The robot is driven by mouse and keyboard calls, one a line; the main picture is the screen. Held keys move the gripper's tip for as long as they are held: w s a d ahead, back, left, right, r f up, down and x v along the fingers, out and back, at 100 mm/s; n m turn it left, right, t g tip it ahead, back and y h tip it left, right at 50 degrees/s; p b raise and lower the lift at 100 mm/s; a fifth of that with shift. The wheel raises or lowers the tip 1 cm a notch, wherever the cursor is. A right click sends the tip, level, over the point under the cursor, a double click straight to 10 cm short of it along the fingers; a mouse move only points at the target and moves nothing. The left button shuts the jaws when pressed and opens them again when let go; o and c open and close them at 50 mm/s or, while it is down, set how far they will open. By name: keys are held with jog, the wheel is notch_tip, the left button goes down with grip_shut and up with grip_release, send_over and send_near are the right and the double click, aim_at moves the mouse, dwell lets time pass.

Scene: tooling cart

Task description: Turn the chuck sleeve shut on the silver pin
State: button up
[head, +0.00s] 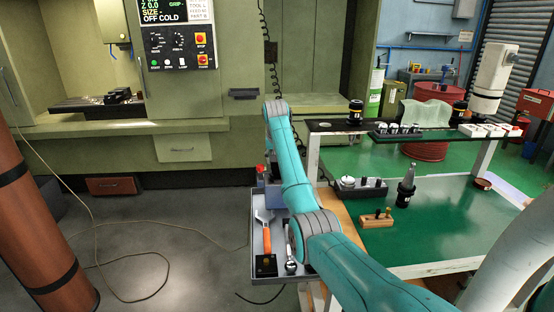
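My teal arm crosses the middle of the head view, and its far end bends down behind its own links. My gripper does not show, so I cannot see what it touches or holds. No chuck sleeve or silver pin can be told for sure. A dark tool holder with a grey tapered top (406,187) stands upright on the green bench top. A wooden block with small upright pegs (376,218) sits near it. A blue-grey device with a red part (262,173) is at the back of the side tray, partly hidden by my arm.
The grey side tray (256,279) holds an orange-handled tool (266,229), a black block (265,265) and a silver ratchet (290,252). A dark fixture with a round silver part (348,183) sits on the green bench top (455,222). A raised shelf (332,127) carries several holders.

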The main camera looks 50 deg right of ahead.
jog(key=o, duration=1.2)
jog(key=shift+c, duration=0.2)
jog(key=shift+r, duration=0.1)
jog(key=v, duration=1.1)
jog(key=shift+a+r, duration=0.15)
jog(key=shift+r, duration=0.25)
